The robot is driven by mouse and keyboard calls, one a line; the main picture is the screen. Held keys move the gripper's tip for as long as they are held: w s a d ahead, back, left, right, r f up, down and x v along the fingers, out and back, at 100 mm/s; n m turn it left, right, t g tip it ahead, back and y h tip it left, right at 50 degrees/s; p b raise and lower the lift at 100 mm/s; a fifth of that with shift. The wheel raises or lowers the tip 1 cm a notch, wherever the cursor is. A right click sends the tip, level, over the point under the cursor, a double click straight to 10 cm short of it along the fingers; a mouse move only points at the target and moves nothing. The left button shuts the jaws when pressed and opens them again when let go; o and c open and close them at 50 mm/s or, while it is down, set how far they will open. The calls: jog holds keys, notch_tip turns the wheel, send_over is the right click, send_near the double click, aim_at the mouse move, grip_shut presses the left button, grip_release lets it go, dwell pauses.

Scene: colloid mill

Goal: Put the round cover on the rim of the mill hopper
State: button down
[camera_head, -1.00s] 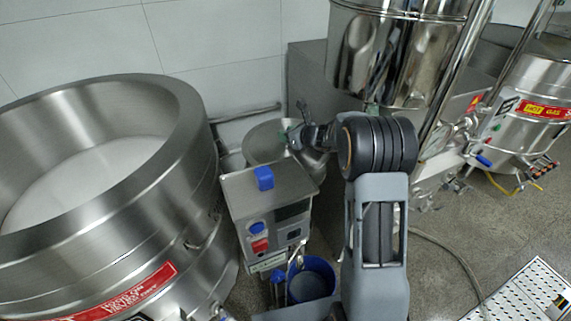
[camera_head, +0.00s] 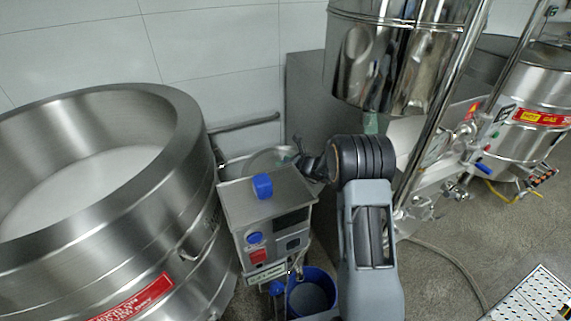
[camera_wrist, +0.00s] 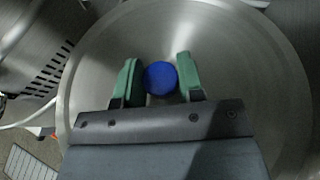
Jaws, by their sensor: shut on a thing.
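The round cover (camera_wrist: 225,60) is a wide steel disc with a blue knob (camera_wrist: 160,77) at its middle, and it fills most of the wrist view. My gripper (camera_wrist: 160,80) has its two green fingers on either side of the knob and is shut on it. In the head view the cover (camera_head: 266,158) shows as a pale disc behind the control box, with my gripper (camera_head: 291,156) at its right side, partly hidden. The mill hopper is mostly hidden behind the box and cover, so I cannot tell whether the cover touches its rim.
The steel control box (camera_head: 268,205) with a blue cap stands just in front of the cover. A large steel vat (camera_head: 185,170) is close on the left. A shiny steel tank (camera_head: 395,60) hangs above right. A blue bucket (camera_head: 333,292) stands on the floor.

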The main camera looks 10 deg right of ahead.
jog(key=c, duration=0.7)
grip_release()
jog(key=shift+c, duration=0.2)
jog(key=shift+r, duration=0.1)
jog(key=v, duration=1.2)
